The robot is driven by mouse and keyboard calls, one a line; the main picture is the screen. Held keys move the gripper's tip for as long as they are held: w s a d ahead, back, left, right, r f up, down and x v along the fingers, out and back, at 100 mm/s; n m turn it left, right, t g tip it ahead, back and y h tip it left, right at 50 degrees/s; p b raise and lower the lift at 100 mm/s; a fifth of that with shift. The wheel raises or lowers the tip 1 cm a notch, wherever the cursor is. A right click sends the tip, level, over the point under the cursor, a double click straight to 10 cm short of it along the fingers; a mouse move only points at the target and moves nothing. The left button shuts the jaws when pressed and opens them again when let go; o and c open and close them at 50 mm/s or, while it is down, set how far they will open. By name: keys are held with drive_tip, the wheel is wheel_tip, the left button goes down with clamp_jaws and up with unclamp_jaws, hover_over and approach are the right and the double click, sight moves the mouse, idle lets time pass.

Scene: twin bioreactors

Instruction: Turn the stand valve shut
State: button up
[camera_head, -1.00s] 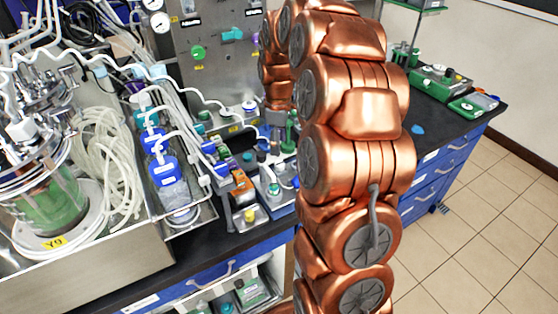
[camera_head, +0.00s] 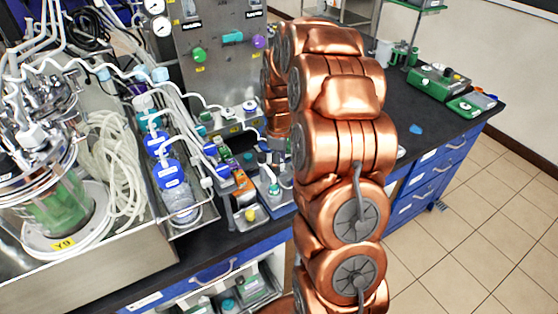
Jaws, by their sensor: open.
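A grey metal stand panel (camera_head: 218,80) rises at the back of the bench. It carries a green knob (camera_head: 199,55), a teal valve handle (camera_head: 232,37) and a purple knob (camera_head: 259,41). The teal handle lies roughly level; I cannot tell for sure which of these is the stand valve. My copper arm arches over the bench right of the panel, and its end points down. My gripper (camera_head: 271,157) shows only in part, low beside the small equipment in front of the panel. It is open, with no held thing visible. The arm hides much of that area.
A glass bioreactor (camera_head: 55,205) stands in a steel tray (camera_head: 110,275) at left, with coiled white tubing (camera_head: 118,180). Blue-capped bottles (camera_head: 177,195) and an orange-brown box (camera_head: 242,188) stand nearer the middle. Green devices (camera_head: 440,80) sit at far right. The floor at right is clear.

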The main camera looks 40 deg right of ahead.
clamp_jaws()
idle(0.4)
drive_tip(key=shift+f+m+b, duration=0.1)
drive_tip(key=shift+m+b, duration=0.2)
drive_tip(key=shift+b, duration=0.2)
drive_tip(key=m+b, duration=0.2)
drive_tip(key=b, duration=0.1)
drive_tip(key=shift+w+d+f+m, duration=0.1)
drive_tip(key=shift+f+m, duration=0.05)
drive_tip(key=shift+m, duration=0.15)
drive_tip(key=m+b, duration=0.7)
drive_tip(key=m, duration=0.3)
drive_tip(key=shift+b, duration=0.35)
drive_tip(key=m, duration=0.1)
drive_tip(key=m+b, duration=0.1)
drive_tip(key=m, duration=0.2)
drive_tip(key=shift+d+r+m, duration=0.1)
drive_tip(key=shift+r+m, duration=0.15)
drive_tip(key=shift+m, duration=0.05)
